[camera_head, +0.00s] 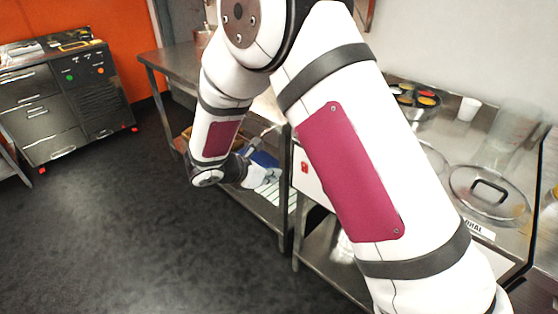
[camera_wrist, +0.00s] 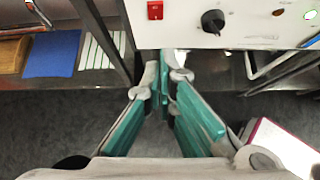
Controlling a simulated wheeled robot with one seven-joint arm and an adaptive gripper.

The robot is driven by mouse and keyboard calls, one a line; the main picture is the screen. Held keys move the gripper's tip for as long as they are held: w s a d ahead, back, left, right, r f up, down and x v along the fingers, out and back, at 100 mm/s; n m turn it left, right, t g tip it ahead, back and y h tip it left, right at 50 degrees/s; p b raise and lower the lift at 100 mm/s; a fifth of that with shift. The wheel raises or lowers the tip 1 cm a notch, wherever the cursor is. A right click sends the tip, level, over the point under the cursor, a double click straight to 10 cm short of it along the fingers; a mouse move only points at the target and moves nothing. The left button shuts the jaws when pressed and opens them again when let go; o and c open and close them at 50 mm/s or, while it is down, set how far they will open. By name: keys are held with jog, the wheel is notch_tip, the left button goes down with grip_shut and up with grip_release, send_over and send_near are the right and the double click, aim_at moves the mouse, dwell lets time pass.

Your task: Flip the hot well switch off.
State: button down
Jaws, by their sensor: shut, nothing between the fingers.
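A small red switch (camera_wrist: 155,10) sits on a white control panel (camera_wrist: 185,34) at the top of the wrist view. It also shows in the head view as a red patch (camera_head: 304,167) on the panel, left of my arm. Its rocker position is too small to tell. A black knob (camera_wrist: 213,21) is to its right on the same panel. My gripper (camera_wrist: 167,72), with teal fingers, is shut and empty. In the wrist view its tips appear just below the panel's lower edge, under and slightly right of the switch; contact cannot be told. My arm hides part of the counter in the head view.
A green lamp (camera_wrist: 308,14) is at the panel's right. Metal rails (camera_wrist: 285,68) lie below it. A blue item (camera_wrist: 52,54) rests on the shelf at left. A glass lid (camera_head: 488,195) lies on the counter. The dark floor (camera_head: 110,230) is clear.

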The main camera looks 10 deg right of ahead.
jog(key=shift+w+a+f, duration=0.25)
jog(key=shift+w+a, duration=0.15)
jog(key=shift+a, duration=0.1)
send_near(302, 171)
jog(key=shift+x, duration=2.25)
jog(key=shift+s+d, duration=0.1)
